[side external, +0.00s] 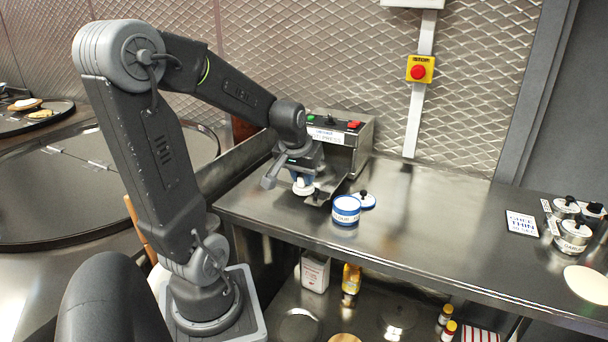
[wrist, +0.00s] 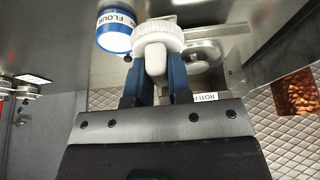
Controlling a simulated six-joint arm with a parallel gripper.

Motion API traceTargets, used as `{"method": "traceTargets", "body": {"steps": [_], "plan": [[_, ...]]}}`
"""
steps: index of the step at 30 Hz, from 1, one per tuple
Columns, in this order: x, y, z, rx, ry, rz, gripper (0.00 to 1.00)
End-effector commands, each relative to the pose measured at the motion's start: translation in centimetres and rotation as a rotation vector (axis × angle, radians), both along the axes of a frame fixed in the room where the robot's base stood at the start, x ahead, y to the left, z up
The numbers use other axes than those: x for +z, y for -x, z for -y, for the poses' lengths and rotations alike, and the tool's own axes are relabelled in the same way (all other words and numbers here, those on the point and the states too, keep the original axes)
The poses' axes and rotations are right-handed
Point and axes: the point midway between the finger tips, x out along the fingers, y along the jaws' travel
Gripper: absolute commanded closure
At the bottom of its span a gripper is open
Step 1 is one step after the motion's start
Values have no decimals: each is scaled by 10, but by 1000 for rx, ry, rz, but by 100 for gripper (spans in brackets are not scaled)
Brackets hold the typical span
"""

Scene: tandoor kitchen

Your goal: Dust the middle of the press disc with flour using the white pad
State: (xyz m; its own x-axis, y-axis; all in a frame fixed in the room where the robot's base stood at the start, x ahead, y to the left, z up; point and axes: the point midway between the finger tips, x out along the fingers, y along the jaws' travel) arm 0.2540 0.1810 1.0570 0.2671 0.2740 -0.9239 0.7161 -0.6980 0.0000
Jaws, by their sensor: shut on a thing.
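My gripper (side external: 302,178) is shut on the white pad (side external: 303,189). In the wrist view its blue fingers (wrist: 158,80) grip the pad's knob, and the pad's round ridged body (wrist: 160,34) lies beyond them. The press (side external: 338,146) is a steel box at the back of the counter. A metal piece that looks like its disc (wrist: 208,54) shows partly behind the pad; the pad and fingers hide the rest. I cannot tell whether the pad touches it. The blue flour tin (side external: 346,210) stands open beside the press, with white inside; it also shows in the wrist view (wrist: 114,20).
The steel counter (side external: 430,225) is clear to the right up to a small sign (side external: 521,223) and lidded pots (side external: 572,235). A red stop button (side external: 420,72) is on the wall.

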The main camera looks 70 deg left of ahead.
Motion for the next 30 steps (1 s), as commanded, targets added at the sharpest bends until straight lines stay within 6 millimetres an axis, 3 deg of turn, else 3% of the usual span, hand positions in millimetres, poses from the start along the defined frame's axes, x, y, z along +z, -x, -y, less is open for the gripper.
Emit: {"method": "traceTargets", "body": {"steps": [16, 27, 30], "plan": [[1, -6, -1, -3, 1, -1, 100], [6, -98, -1, -8, 3, -3, 100], [5, -113, 1, -4, 1, -2, 100]]}}
